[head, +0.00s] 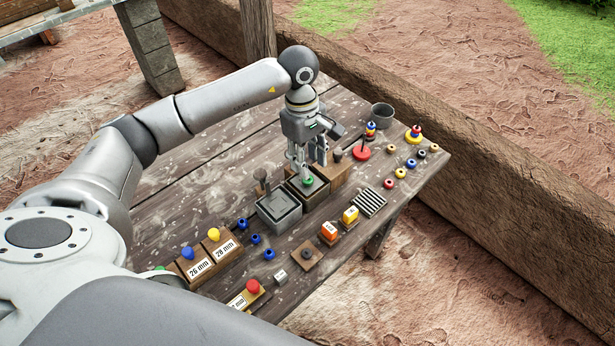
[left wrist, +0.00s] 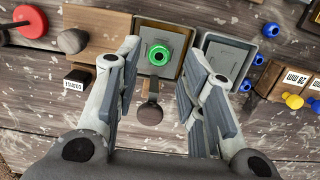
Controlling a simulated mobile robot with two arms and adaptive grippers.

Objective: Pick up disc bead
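A green ring-shaped bead with a dark hole, the likely disc bead, lies in a small grey-floored tray (left wrist: 150,28). The bead (left wrist: 159,53) shows between my fingers in the left wrist view, and as a small green spot (head: 308,181) in the head view. My left gripper (head: 311,172) points down over this tray. Its fingers stand wide apart in the left wrist view (left wrist: 161,58), one on each side of the bead, with nothing held. Whether the fingertips are level with the bead is hard to tell. My right gripper is not in view.
A grey metal tray (head: 279,212) stands directly beside, and a wooden block (head: 337,172) on the other side. Blue beads (head: 256,239), labelled boxes (head: 198,267), a red disc stand (head: 361,153), a cup (head: 381,115) and a striped rack (head: 370,203) surround it. Several rings (head: 400,173) lie rightward.

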